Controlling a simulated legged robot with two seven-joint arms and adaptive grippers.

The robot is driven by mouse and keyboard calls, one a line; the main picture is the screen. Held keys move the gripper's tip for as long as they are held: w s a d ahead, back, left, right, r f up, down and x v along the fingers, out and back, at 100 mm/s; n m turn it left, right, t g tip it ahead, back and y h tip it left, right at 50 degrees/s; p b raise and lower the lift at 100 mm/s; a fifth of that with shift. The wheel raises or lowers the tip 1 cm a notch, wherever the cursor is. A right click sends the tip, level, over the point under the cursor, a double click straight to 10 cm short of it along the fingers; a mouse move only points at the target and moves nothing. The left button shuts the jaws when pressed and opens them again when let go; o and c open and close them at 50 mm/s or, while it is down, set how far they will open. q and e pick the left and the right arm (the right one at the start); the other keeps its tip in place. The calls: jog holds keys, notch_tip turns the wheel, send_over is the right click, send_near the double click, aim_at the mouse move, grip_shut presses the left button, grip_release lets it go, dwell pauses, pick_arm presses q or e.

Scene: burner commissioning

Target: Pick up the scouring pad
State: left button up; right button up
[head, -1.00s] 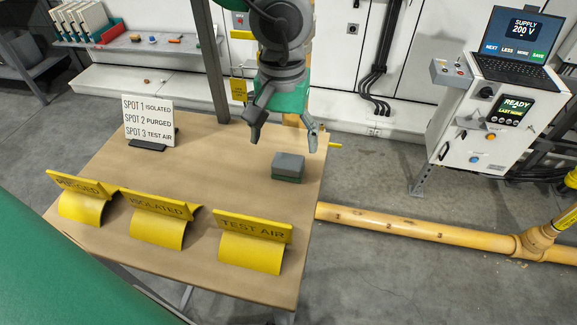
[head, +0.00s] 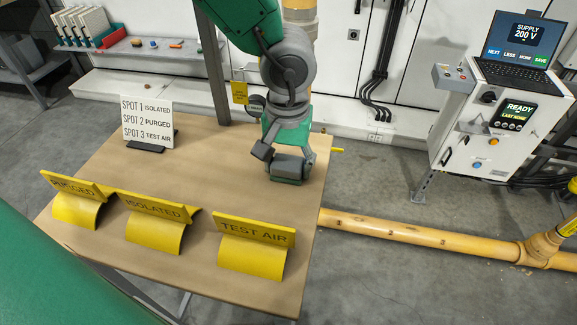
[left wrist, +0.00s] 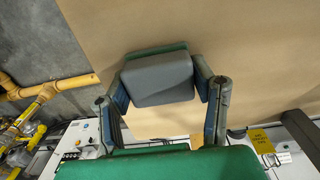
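The scouring pad (head: 287,169) is a small block with a grey upper part and a green layer beneath. It sits near the right edge of the wooden table (head: 225,165). My left gripper (head: 286,170) points down over it, with one finger on each side. In the left wrist view the pad (left wrist: 160,80) lies between the two fingers (left wrist: 163,85), which appear to touch its sides. The pad seems still at table height. My right gripper is not in view.
Yellow stands marked PURGED (head: 77,205), ISOLATED (head: 153,230) and TEST AIR (head: 252,252) line the table's near side. A white spot-list sign (head: 147,122) stands at the back left. A yellow pipe (head: 420,234) runs right of the table. The table's middle is clear.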

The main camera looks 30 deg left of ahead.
aim_at(290, 161)
pick_arm(q)
jog(key=shift+d, duration=0.15)
jog(key=shift+c, duration=1.4)
jog(key=shift+d, duration=0.3)
jog(key=shift+d+r, duration=0.1)
jog(key=shift+r, duration=0.25)
jog(key=r+p, duration=0.1)
jog(key=r, duration=0.4)
jog(key=a+r+p, duration=0.1)
jog(key=r, duration=0.2)
jog(key=shift+r+p, duration=0.3)
jog(key=shift+d+r, duration=0.15)
jog(key=shift+r, duration=0.2)
jog(key=shift+d, duration=0.2)
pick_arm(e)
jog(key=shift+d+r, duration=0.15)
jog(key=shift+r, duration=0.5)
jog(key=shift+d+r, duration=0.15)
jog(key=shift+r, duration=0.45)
